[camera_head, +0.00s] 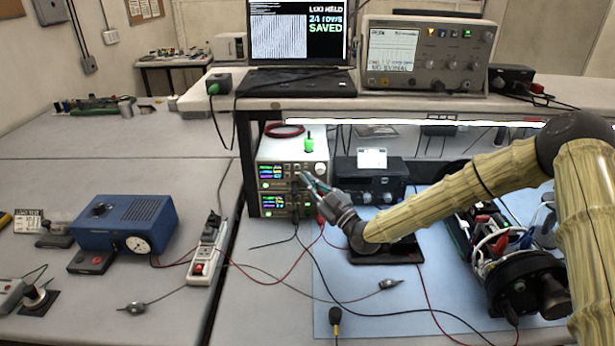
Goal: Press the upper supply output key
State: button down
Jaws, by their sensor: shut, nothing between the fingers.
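Two bench supplies are stacked under the shelf. The upper supply (283,157) has a lit display of coloured readings (271,172) and small keys on its front. The lower supply (263,211) sits directly beneath it with a similar lit display. My gripper (305,177) is shut and empty, its tip at the right part of the upper supply's front panel. I cannot tell whether the tip touches a key, and the gripper hides part of the panel. The output key itself is too small to make out.
Red and black leads (322,219) hang from the supplies across the bench. A dark instrument (375,182) stands just right of the gripper. The shelf (400,104) above carries a laptop (298,42) and an oscilloscope (424,55). A power strip (207,250) lies to the left.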

jog(key=shift+w+b, duration=0.75)
jog(key=shift+b, duration=0.15)
dwell(0.8)
jog(key=shift+s, duration=0.8)
jog(key=shift+s+b, duration=0.4)
jog(key=shift+s, duration=2.1)
